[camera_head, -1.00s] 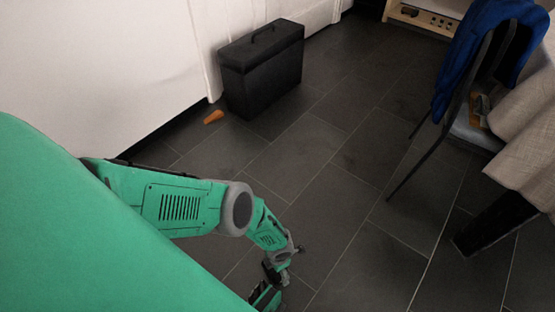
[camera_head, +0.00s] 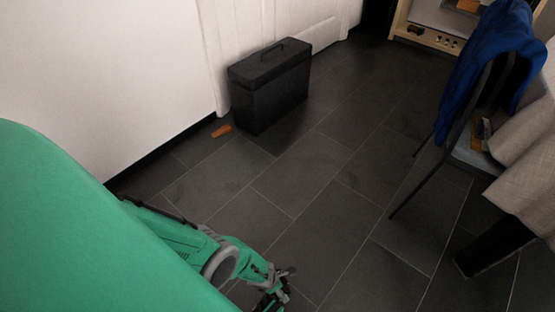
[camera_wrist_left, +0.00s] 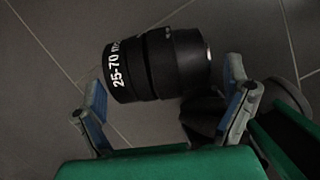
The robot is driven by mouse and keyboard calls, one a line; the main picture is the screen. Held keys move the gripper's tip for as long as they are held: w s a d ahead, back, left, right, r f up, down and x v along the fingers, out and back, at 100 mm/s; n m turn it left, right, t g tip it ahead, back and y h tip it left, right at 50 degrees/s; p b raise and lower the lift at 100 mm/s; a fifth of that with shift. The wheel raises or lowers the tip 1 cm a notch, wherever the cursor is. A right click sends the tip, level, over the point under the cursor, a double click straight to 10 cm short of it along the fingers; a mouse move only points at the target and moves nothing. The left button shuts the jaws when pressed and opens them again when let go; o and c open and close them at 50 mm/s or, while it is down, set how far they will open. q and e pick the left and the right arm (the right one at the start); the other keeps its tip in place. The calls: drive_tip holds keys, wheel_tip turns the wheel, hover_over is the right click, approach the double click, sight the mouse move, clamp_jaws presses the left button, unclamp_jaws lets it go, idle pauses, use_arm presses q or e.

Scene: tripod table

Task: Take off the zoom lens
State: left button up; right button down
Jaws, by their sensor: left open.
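The zoom lens (camera_wrist_left: 160,65) is a black cylinder with white "25-70 mm" lettering. It shows in the left wrist view, lying across the picture just beyond and between my fingers. My left gripper (camera_wrist_left: 167,92) is open, with one blue-padded finger on each side; I cannot tell whether either touches the lens. A dark rounded shape (camera_wrist_left: 205,118) lies below the lens, partly hidden by the right finger; I cannot tell whether the two are joined. In the head view my left gripper (camera_head: 275,294) is low at the bottom edge, and no lens can be made out there. My right gripper is not in view.
A black case (camera_head: 268,95) stands on the dark tiled floor by the white wall, with a small orange object (camera_head: 221,131) beside it. A chair with a blue cloth (camera_head: 487,60) and a table with a beige cloth (camera_head: 530,165) are at right. The middle floor is clear.

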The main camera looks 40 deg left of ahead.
use_arm(q)
drive_tip(key=shift+s+f+t, duration=0.1)
drive_tip(key=shift+s+t, duration=0.25)
drive_tip(key=shift+t, duration=0.05)
drive_tip(key=shift+s+f+t+h+b, duration=0.2)
drive_tip(key=shift+s+t+h+b, duration=0.15)
drive_tip(key=shift+t+h, duration=0.35)
drive_tip(key=shift+w, duration=0.1)
drive_tip(key=shift+r, duration=0.1)
drive_tip(key=c, duration=1)
drive_tip(key=shift+w, duration=0.1)
drive_tip(key=shift+c, duration=0.2)
